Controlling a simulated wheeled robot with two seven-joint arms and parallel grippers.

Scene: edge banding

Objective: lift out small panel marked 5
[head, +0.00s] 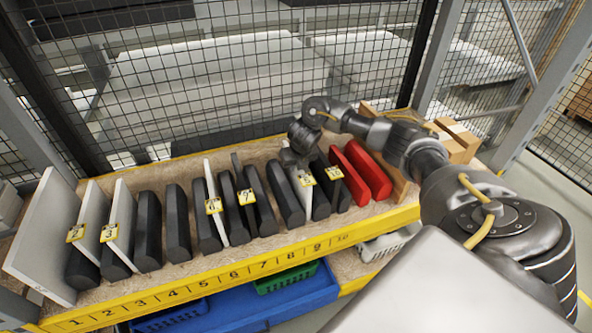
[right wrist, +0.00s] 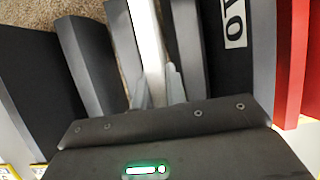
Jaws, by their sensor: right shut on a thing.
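A small thin white panel (head: 303,190) stands upright between black dividers in the right part of the rack, with a yellow tag whose mark is too small for me to read surely. My right gripper (head: 296,153) reaches down onto its top from the right. In the right wrist view my right gripper's fingers (right wrist: 159,87) are shut on the white panel (right wrist: 148,40), one on each side. The panel still stands in its slot between the dividers. My left gripper is not in view.
The rack has a numbered yellow front strip (head: 230,272). Black dividers (head: 177,222) stand close on both sides of the held panel. Red dividers (head: 370,170) are at right. Other tagged white panels (head: 122,220) stand at left. A mesh fence (head: 230,80) is behind.

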